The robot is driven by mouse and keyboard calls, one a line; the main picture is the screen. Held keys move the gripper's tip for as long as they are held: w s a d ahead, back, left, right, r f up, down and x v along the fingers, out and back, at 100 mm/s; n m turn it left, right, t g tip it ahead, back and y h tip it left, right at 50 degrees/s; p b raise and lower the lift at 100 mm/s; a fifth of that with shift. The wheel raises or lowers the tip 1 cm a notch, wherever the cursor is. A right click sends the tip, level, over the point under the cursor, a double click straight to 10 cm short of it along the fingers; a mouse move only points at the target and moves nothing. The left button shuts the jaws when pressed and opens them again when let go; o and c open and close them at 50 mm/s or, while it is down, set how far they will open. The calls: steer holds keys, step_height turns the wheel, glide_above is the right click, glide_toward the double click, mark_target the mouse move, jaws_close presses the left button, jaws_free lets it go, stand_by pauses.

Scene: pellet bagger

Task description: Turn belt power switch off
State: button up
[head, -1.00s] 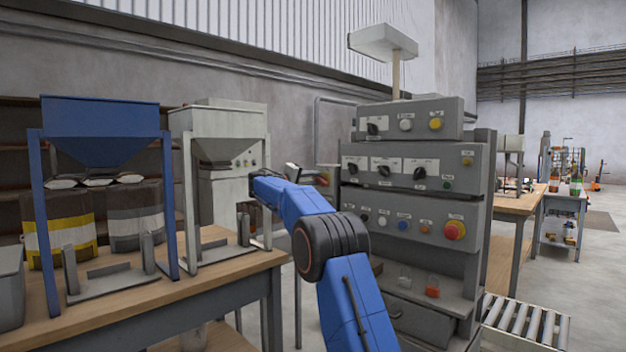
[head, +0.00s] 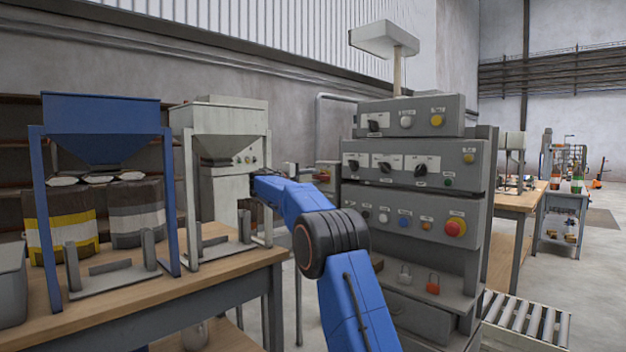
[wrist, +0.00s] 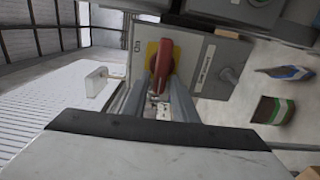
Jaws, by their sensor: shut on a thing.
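In the wrist view a red rotary switch handle (wrist: 163,62) sits on a yellow plate (wrist: 151,54) on the face of a grey box (wrist: 206,50). A white label with small, hard-to-read text is beside it. The handle's long grip lies roughly up and down in this tilted view. My gripper (wrist: 160,84) is shut on the red handle, one finger on each side. In the head view my blue arm reaches away between the white hopper stand and the grey control console, and the gripper and handle are not clearly visible there.
The grey control console (head: 365,225) with several knobs and buttons stands close right of my arm. A workbench (head: 215,282) with a blue hopper (head: 100,118) and a white hopper (head: 222,118) is at the left. A roller conveyor (head: 525,322) is at lower right.

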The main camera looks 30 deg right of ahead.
steer(key=shift+f, duration=0.15)
steer(key=o, duration=0.8)
steer(key=v, duration=1.7)
steer(key=shift+a, duration=0.15)
steer(key=shift+s, duration=0.1)
